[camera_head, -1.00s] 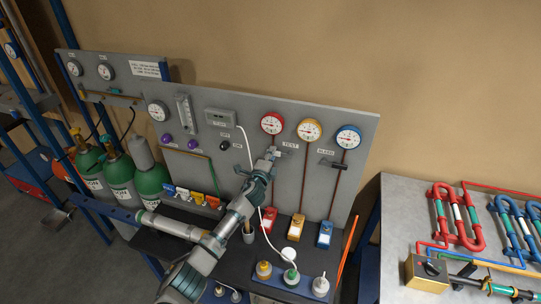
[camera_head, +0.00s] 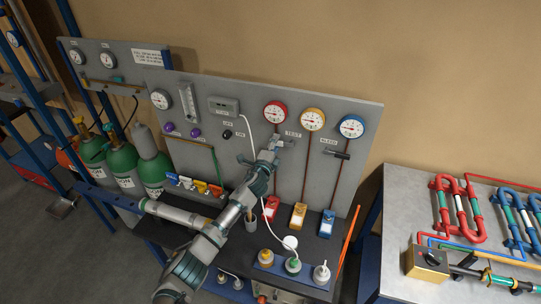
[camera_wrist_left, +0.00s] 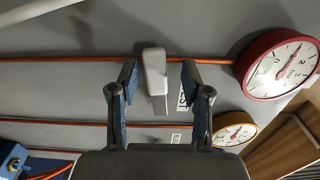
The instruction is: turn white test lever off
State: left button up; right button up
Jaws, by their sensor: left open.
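The white test lever (camera_wrist_left: 155,72) sits on an orange-brown pipe beside the TEST label (camera_wrist_left: 183,98) and below the red gauge. In the left wrist view it stands between the two fingers of my open left gripper (camera_wrist_left: 160,78). A gap shows on each side, and neither finger appears to touch it. In the head view my left gripper (camera_head: 269,154) is up at the panel under the red gauge (camera_head: 275,112) and partly hides the lever. My right gripper is in neither view.
A black lever (camera_head: 336,154) sits on the pipe under the blue gauge (camera_head: 351,126). A white hose (camera_head: 247,140) hangs just left of my gripper. Red, yellow and blue boxes stand below on the dark bench. Green cylinders (camera_head: 124,164) stand at left.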

pick_arm(q)
jog(key=v, duration=1.1)
jog(key=shift+s, duration=0.25)
jog(key=shift+a+f, duration=0.1)
